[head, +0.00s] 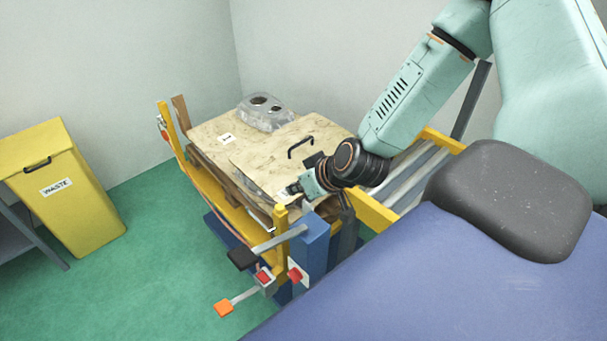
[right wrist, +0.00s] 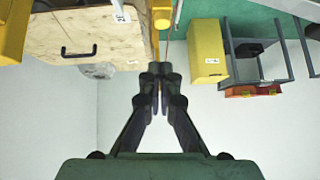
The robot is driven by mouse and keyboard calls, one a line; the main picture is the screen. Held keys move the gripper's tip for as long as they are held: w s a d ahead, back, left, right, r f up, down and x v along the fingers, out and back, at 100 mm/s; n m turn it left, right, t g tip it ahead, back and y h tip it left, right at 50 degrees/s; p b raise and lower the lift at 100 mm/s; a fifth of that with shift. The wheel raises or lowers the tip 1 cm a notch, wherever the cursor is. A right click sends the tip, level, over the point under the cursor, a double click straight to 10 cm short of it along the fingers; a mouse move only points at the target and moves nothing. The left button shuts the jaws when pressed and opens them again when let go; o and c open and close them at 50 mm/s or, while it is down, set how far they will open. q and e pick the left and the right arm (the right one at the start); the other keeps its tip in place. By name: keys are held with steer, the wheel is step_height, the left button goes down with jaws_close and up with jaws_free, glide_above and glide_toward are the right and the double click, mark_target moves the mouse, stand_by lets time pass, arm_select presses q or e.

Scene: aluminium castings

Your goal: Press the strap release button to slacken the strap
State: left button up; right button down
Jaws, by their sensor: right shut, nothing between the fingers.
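Two red buttons show at the front of the yellow and blue stand in the head view: one on a small grey box (head: 264,276) and one on a pale plate (head: 296,273) on the blue post. I cannot tell which is the strap release button. A thin dark line runs along the stand's left side; I cannot tell if it is the strap. My right gripper (head: 291,190) is above and behind both buttons, over the near edge of the wooden lid (head: 265,155). In the right wrist view, its fingers (right wrist: 157,80) are closed together and empty. My left gripper is not in view.
Levers with a black pad (head: 242,258) and an orange pad (head: 224,308) jut out in front of the stand. A yellow post (head: 281,222) rises near my right gripper. A yellow waste bin (head: 65,190) stands left across clear green floor.

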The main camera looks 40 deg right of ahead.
steer(key=p+v, duration=0.2)
steer(key=v, duration=0.1)
steer(key=shift+s+r, duration=0.15)
stand_by(0.5)
stand_by(0.5)
